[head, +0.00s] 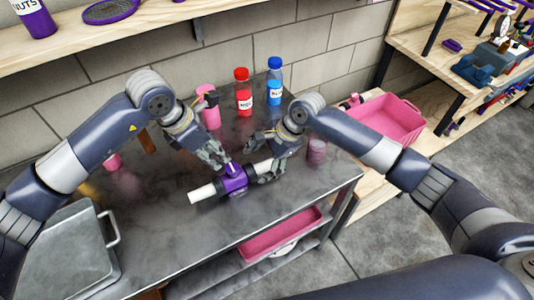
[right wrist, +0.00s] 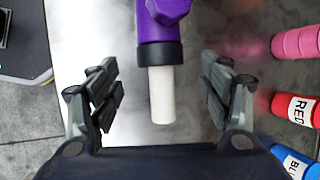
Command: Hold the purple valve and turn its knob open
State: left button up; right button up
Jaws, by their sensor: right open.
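The purple valve (head: 236,186) has white pipe stubs at both ends and lies above or on the grey metal table. Its knob (head: 229,168) points up and back. My left gripper (head: 218,158) is close to the knob; whether its fingers touch it or are closed is too small to tell. My right gripper (head: 267,172) is at the right-hand pipe stub. In the right wrist view the purple valve body (right wrist: 160,27) is at the top, and the white stub (right wrist: 161,95) reaches down between the open fingers (right wrist: 160,98), with a gap on both sides.
A red bottle (head: 243,96), a blue bottle (head: 274,92) and pink cylinders (head: 209,117) stand behind the grippers. A grey tray (head: 65,255) lies front left. A pink bin (head: 387,122) is to the right. The table (head: 160,215) is clear in front of the valve.

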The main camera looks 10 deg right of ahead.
aim_at(254, 169)
jog(key=x, duration=0.6)
jog(key=shift+f, duration=0.15)
